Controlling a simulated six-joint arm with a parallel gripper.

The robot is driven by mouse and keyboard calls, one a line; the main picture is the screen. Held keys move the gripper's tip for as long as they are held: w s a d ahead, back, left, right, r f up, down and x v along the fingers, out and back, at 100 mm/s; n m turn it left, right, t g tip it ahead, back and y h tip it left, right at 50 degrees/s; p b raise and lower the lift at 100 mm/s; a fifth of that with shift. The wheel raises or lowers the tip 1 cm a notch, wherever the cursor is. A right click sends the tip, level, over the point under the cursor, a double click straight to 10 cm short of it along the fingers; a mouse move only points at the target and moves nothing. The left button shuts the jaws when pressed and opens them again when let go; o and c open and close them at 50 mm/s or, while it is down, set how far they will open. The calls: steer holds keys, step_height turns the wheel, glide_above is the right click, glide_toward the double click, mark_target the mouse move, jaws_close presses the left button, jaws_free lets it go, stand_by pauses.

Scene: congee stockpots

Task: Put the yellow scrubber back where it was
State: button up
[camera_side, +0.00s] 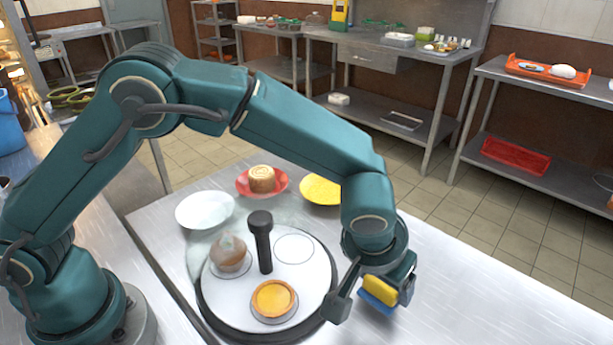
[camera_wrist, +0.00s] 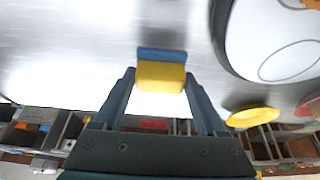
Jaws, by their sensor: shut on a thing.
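The yellow scrubber (camera_side: 380,289) has a blue layer on its underside. My gripper (camera_side: 375,294) is shut on it, just right of the turntable (camera_side: 316,298), and appears to hold it above the metal counter. The wrist view shows the scrubber (camera_wrist: 160,76) between the two fingers, blue side away from me. The turntable has a white top, a dark rim, a black central post (camera_side: 261,240) and outlined circles. One circle (camera_side: 294,248) at the back right is empty. A brown, bulb-shaped thing (camera_side: 229,253) and an orange-yellow round thing (camera_side: 273,298) sit on other circles.
Behind the turntable stand a white plate (camera_side: 205,209), a red plate (camera_side: 277,189) bearing a tan, round, swirled thing (camera_side: 262,179), and an empty yellow plate (camera_side: 320,190). The counter (camera_side: 480,290) to the right is clear. Shelves and tables stand farther back.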

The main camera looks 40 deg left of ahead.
steer(key=shift+f, duration=0.75)
steer(key=shift+f, duration=0.15)
steer(key=o, duration=1.1)
steer(key=shift+o, duration=0.2)
steer(key=v, duration=1.1)
steer(key=shift+t, duration=0.5)
steer(key=s+a+r, duration=0.1)
steer(key=s+a, duration=0.3)
steer(key=a, duration=0.2)
steer(key=s+a+r, duration=0.2)
steer(key=s+a, duration=0.2)
steer(key=a, duration=0.3)
steer(key=s+a+r, duration=0.2)
steer(key=s+a, duration=0.1)
steer(key=a, duration=0.3)
steer(key=shift+s+a+r, duration=0.15)
steer(key=shift+s, duration=0.25)
steer(key=shift+s+a+f, duration=0.2)
steer(key=shift+s+f, duration=0.1)
steer(key=shift+s, duration=0.15)
